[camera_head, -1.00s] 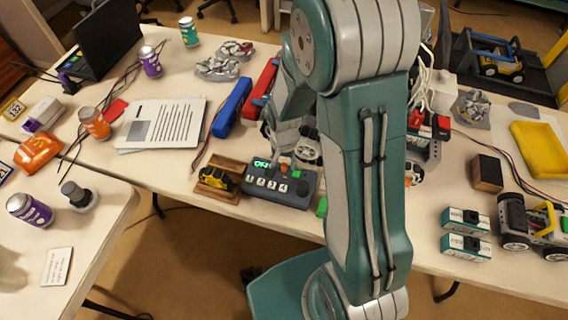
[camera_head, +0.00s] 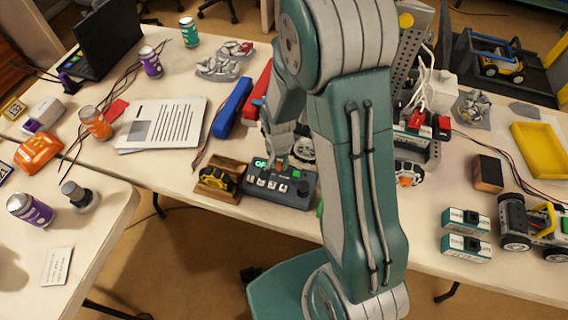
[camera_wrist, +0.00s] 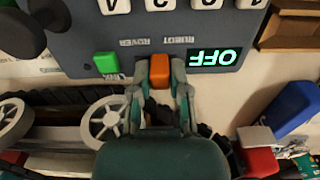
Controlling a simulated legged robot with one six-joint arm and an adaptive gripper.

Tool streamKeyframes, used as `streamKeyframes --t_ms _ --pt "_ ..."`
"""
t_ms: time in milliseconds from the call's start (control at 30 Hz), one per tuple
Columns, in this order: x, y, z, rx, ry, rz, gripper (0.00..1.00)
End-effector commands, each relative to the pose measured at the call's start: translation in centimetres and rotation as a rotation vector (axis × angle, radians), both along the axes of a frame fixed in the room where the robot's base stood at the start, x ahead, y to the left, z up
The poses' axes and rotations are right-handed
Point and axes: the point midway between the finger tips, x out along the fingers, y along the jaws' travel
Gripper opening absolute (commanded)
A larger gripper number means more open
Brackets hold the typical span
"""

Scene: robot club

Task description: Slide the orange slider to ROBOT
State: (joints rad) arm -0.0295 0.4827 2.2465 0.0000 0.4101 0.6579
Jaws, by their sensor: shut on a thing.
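The dark grey control box (camera_head: 262,194) sits at the table's front edge; it fills the top of the wrist view (camera_wrist: 90,25), upside down. Its orange slider (camera_wrist: 160,72) stands between my gripper's fingertips (camera_wrist: 160,76), which are shut on it. The slider stands below the ROBOT label (camera_wrist: 168,41) in that picture, with the ROVER label (camera_wrist: 131,42) to its left. The green display (camera_wrist: 214,57) reads OFF. In the head view my gripper (camera_head: 279,158) reaches down onto the box's back edge, and my arm hides part of it.
A green button (camera_wrist: 107,63) is beside the slider. A yellow-wheeled part in a wooden holder (camera_head: 217,180) stands left of the box. A blue case (camera_head: 232,107) and white wheels (camera_wrist: 104,122) lie behind it. Papers (camera_head: 165,123) cover the table further left.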

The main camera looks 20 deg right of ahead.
Motion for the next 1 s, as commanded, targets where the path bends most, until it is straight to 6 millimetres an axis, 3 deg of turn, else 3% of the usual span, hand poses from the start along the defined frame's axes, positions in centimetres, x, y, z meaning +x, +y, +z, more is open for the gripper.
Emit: streamKeyframes --t_ms 100,333,367,400,433,800,1000 --pt "0.6 1.1 -0.1 0.001 0.004 0.003 0.00" --pt "0.6 1.2 -0.1 0.000 0.001 0.000 0.00" --pt "0.7 1.2 -0.1 0.000 0.001 0.000 0.32" --pt "0.7 1.2 -0.1 0.000 0.001 0.000 0.49" --pt "0.7 1.2 0.0 0.000 0.001 0.000 0.57" --pt "0.6 0.9 0.1 0.001 0.002 0.000 0.57" --pt "0.8 1.1 2.3 0.000 -0.004 0.001 0.57"
